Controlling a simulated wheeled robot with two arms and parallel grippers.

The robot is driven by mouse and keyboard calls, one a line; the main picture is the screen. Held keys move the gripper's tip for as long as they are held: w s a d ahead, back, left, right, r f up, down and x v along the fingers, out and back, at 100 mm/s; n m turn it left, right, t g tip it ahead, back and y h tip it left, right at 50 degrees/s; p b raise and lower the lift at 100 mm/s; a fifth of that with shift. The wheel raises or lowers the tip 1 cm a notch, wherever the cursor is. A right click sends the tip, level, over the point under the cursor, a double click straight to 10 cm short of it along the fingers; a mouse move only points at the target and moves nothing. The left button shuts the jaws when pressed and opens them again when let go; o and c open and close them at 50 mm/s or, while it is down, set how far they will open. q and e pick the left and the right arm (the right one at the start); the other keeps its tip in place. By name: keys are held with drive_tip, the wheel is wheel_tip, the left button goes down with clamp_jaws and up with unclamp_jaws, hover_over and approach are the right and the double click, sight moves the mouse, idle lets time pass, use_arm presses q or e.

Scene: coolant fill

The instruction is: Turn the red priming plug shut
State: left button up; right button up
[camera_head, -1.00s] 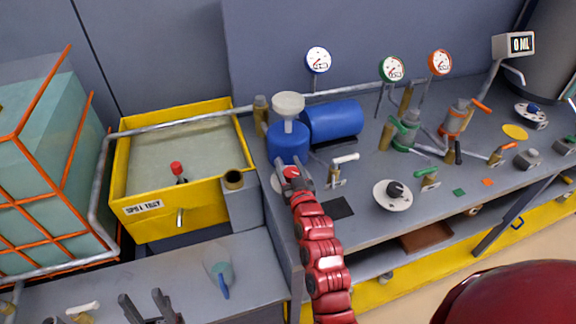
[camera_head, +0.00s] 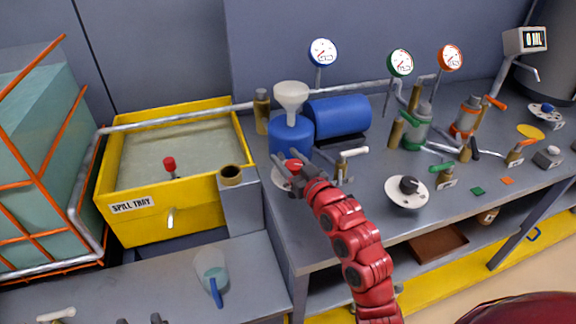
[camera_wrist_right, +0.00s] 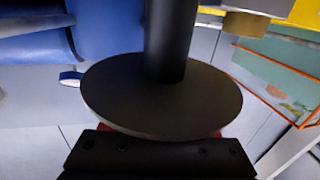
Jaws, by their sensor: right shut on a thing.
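The red priming plug (camera_head: 293,165) stands on a pale round base at the front foot of the blue pump body (camera_head: 290,137), below its white funnel cup. My right gripper (camera_head: 296,175) is shut on the plug from the front right, its dark fingers covering part of it. In the right wrist view the gripper's black edge (camera_wrist_right: 160,155) lies below a dark round disc (camera_wrist_right: 160,95) with a black post. A sliver of red (camera_wrist_right: 216,134) shows behind the disc. The tips of my left gripper (camera_head: 140,321) show apart at the bottom edge, with nothing seen between them.
A yellow spill tray (camera_head: 180,214) holding a red-topped post (camera_head: 170,163) stands left, beside a brass-topped grey block (camera_head: 240,205). A white-handled valve (camera_head: 345,163) stands close right of my right gripper. A clear scoop (camera_head: 211,270) lies on the lower bench.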

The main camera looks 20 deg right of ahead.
drive_tip(key=o, duration=1.4)
drive_tip(key=shift+p+v, duration=3.75)
drive_tip(key=shift+v, duration=5)
